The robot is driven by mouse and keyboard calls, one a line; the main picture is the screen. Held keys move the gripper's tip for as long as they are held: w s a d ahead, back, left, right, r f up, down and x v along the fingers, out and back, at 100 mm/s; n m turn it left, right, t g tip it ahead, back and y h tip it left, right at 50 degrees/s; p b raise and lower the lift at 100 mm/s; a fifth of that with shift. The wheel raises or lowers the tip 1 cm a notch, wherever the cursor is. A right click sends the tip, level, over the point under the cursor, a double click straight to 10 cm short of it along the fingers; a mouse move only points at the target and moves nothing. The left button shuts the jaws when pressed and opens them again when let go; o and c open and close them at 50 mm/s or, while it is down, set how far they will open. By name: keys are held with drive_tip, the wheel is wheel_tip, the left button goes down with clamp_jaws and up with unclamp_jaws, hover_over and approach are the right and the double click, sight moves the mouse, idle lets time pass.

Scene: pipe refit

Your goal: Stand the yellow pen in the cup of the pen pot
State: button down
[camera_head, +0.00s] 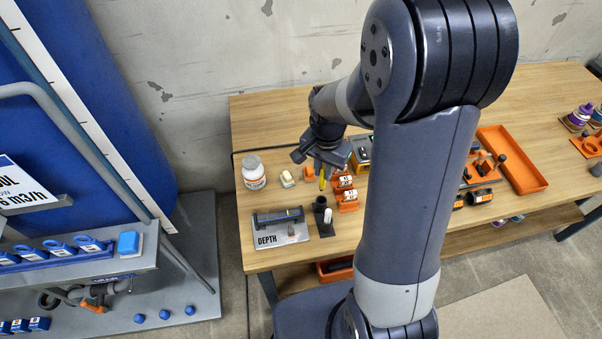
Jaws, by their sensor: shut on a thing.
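The yellow pen (322,182) hangs below my gripper (322,171), upright or nearly so. My gripper is shut on its upper part. The jaws hide the pen's top. A small black cup (319,203), which looks like the pen pot, stands on the table just below and in front of the pen in the picture. The pen's lower end appears above the cup's rim, but I cannot tell from this one view whether it is over the opening or behind it.
A grey tray marked DEPTH (290,235) lies left of the cup, and a white-topped cylinder (327,215) stands beside it. Orange holders (346,198) stand close on the right. A white bottle (253,172) is at the left. An orange tray (513,160) lies farther right.

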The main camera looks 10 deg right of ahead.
sight(323, 187)
drive_tip(key=shift+d+f+b, duration=0.15)
drive_tip(key=shift+f+b, duration=1.2)
drive_tip(key=shift+f, duration=0.45)
drive_tip(key=shift+f+b, duration=0.3)
drive_tip(key=shift+f+b, duration=0.4)
drive_tip(key=shift+f, duration=0.05)
drive_tip(key=shift+f, duration=0.1)
drive_tip(key=shift+f+b, duration=0.9)
drive_tip(key=shift+f, duration=0.15)
drive_tip(key=shift+f, duration=0.15)
drive_tip(key=shift+f+b, duration=0.65)
drive_tip(key=shift+f, duration=0.3)
idle(0.5)
